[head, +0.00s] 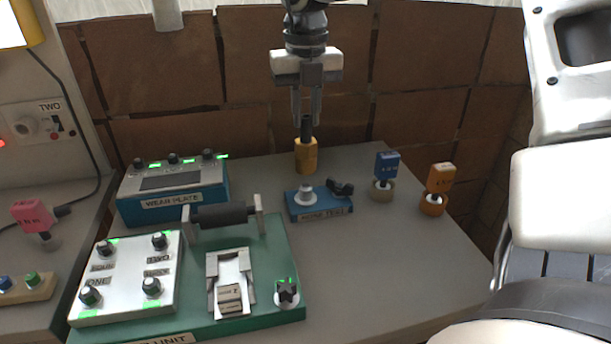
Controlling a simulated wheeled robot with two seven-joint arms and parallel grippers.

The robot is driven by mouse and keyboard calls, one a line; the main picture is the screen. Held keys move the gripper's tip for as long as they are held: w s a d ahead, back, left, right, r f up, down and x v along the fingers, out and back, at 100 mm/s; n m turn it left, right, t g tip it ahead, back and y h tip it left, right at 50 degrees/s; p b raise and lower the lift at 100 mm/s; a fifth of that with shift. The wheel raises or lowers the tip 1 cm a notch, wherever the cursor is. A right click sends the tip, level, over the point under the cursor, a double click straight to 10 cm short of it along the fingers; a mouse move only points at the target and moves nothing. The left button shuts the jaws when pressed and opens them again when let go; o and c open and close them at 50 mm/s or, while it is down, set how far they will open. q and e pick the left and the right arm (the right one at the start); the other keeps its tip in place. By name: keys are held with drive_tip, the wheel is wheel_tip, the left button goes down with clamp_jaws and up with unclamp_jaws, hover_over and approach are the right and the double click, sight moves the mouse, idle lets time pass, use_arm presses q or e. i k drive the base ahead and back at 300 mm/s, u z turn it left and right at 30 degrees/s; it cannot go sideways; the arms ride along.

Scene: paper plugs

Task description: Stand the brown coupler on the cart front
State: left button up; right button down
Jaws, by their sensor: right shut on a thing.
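The brown coupler, which looks mustard-brown with a dark stem on top (306,157), is upright near the back edge of the grey cart top (370,270). My right gripper (307,118) comes down from above and is shut on the dark stem. I cannot tell whether the coupler's base touches the cart top or hangs just above it. The cart front is the near part of the top. My left gripper is not in view.
A small blue block (320,205) with a pale knob lies just in front of the coupler. A blue plug (387,163) and an orange plug (440,178) stand to the right. A green unit (275,255) fills the left front. The right front is bare.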

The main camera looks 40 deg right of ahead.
sight(392, 281)
drive_tip(key=k, duration=1)
